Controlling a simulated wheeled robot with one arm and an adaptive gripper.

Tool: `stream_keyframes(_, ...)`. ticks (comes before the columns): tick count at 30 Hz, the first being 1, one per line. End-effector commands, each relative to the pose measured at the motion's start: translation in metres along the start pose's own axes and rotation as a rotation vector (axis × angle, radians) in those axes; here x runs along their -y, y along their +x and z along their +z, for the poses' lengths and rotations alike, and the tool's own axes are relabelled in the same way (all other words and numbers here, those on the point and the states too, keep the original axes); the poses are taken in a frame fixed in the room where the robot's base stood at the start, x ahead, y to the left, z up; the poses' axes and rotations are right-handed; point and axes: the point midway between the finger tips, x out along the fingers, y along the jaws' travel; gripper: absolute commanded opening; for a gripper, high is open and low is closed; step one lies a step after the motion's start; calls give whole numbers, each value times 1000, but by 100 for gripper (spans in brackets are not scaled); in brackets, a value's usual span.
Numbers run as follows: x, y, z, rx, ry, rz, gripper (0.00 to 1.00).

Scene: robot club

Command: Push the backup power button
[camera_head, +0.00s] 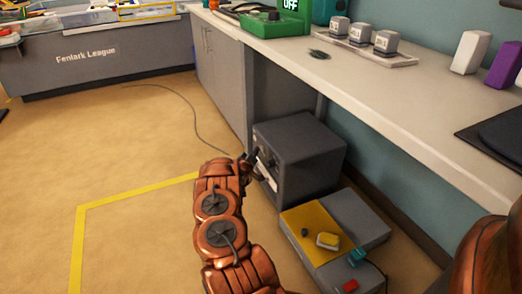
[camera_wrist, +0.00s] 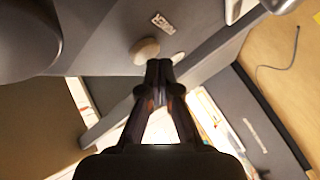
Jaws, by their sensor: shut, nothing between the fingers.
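A dark grey box (camera_head: 315,150) stands on the floor under the counter. My gripper (camera_head: 250,166) is at its left front face, with white patches beside it. In the wrist view my shut, empty gripper (camera_wrist: 159,66) points at a grey panel (camera_wrist: 110,40). A rounded beige button (camera_wrist: 146,50) sits on that panel, just to the left of and above the fingertips. A small pale label (camera_wrist: 163,23) is above it, its writing too small to read. I cannot tell whether the fingertips touch the button or panel.
The counter (camera_head: 385,90) holds a green device (camera_head: 275,24) and several labelled blocks. A cable crosses the open floor (camera_head: 130,150) on the left.

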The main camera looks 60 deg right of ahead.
Motion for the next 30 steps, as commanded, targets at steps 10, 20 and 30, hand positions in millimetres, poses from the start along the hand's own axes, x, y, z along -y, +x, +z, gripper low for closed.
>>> stream_keyframes(10, 0, 0, 0, 0, 0, 0, 0)
stream_keyframes(20, -4, 6, 4, 0, -1, -1, 0)
stream_keyframes(30, -4, 6, 4, 0, 0, 0, 0)
